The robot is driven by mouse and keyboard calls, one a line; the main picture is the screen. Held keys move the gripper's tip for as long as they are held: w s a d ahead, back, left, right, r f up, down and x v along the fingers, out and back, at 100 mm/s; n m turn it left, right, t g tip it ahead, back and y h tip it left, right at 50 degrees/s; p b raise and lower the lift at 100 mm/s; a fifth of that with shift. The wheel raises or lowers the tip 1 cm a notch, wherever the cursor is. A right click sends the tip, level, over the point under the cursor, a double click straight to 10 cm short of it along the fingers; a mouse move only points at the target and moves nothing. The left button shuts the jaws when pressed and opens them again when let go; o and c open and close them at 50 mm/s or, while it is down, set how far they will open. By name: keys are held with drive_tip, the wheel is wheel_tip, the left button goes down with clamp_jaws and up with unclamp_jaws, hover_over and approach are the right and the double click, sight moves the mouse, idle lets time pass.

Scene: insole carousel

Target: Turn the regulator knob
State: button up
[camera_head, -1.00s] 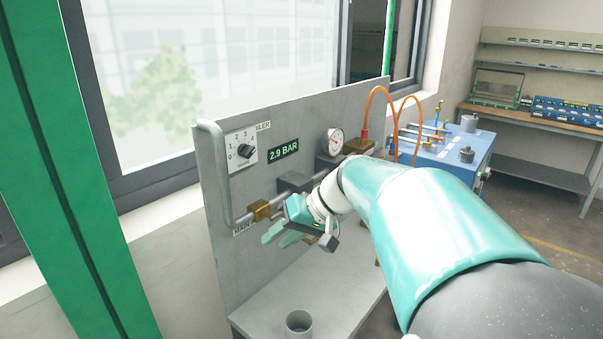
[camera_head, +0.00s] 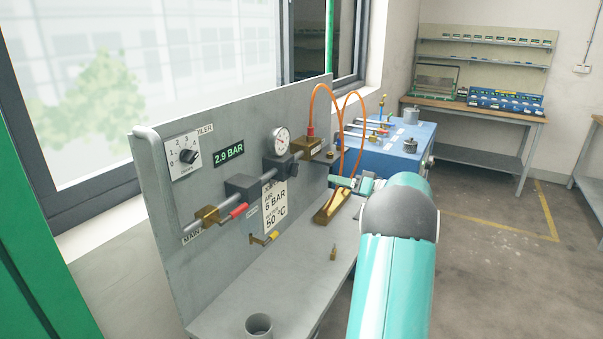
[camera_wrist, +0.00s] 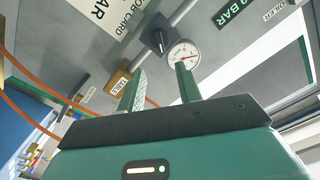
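The regulator knob (camera_wrist: 158,41) is black with a pale mark and sits on a dark block beside the round gauge (camera_wrist: 182,54) in the wrist view. In the head view the dark regulator block (camera_head: 279,168) is on the grey panel below the gauge (camera_head: 281,141); its knob is not clear there. The display (camera_head: 229,154) reads 2.9 BAR. My gripper (camera_wrist: 161,80) is open and empty, its two green fingers apart and pointing towards the panel; it appears short of the knob. In the head view my gripper (camera_head: 358,183) is partly hidden behind my arm.
A dial with numbers (camera_head: 189,157) is at upper left. Orange hoses (camera_head: 342,120) arch beside my gripper. A blue bench (camera_head: 400,150) is behind.

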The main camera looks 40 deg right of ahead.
sight(294, 170)
drive_tip(key=x, duration=1.2)
drive_tip(key=shift+w+a, duration=0.2)
drive_tip(key=shift+w, duration=0.1)
clamp_jaws()
